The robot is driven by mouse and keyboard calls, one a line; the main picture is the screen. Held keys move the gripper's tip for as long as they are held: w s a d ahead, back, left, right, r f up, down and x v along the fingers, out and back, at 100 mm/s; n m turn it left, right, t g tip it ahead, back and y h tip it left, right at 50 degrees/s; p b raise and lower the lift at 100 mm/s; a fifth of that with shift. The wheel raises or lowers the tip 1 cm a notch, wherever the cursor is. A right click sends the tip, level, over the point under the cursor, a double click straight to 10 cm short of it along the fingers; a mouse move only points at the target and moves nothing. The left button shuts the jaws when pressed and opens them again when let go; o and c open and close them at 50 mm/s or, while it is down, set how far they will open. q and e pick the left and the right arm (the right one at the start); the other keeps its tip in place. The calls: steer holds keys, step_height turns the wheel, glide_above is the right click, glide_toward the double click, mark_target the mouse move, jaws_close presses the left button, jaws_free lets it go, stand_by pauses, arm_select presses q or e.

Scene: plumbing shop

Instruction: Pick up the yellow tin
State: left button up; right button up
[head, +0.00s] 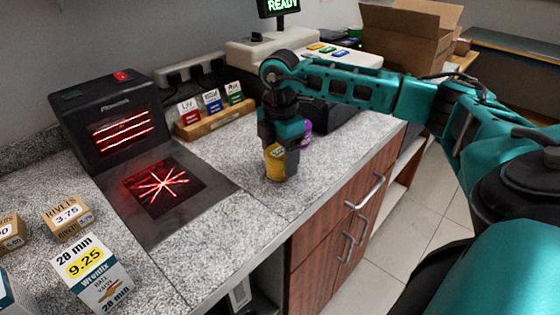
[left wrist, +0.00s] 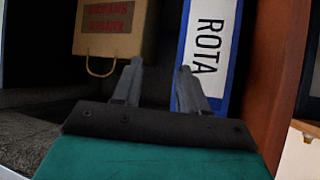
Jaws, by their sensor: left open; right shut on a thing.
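The yellow tin (head: 275,163) stands on the speckled counter to the right of the scanner plate, near the counter's front edge. My right gripper (head: 285,150) reaches down over the tin from above and is shut on it, hiding its top and right side. Something purple (head: 305,132) shows just behind the gripper. My left gripper (left wrist: 156,88) is open and empty in the left wrist view, pointing at a shelf space; it is not in the head view.
A black scanner (head: 108,122) and its glass plate (head: 163,185) stand left of the tin. Boxes, including a valve box (head: 92,272), stand at the front left. A wooden card holder (head: 215,119) is behind. The left wrist view shows a paper bag (left wrist: 110,30) and a ROTA binder (left wrist: 208,45).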

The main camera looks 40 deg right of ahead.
steer(key=c, duration=0.4)
steer(key=shift+r, duration=0.1)
steer(key=shift+r, duration=0.2)
step_height(320, 180, up, 14)
step_height(320, 180, up, 6)
steer(key=f+p, duration=0.1)
steer(key=p, duration=0.2)
glide_above(279, 151)
steer(key=shift+s+r, duration=0.1)
steer(key=shift+r, duration=0.15)
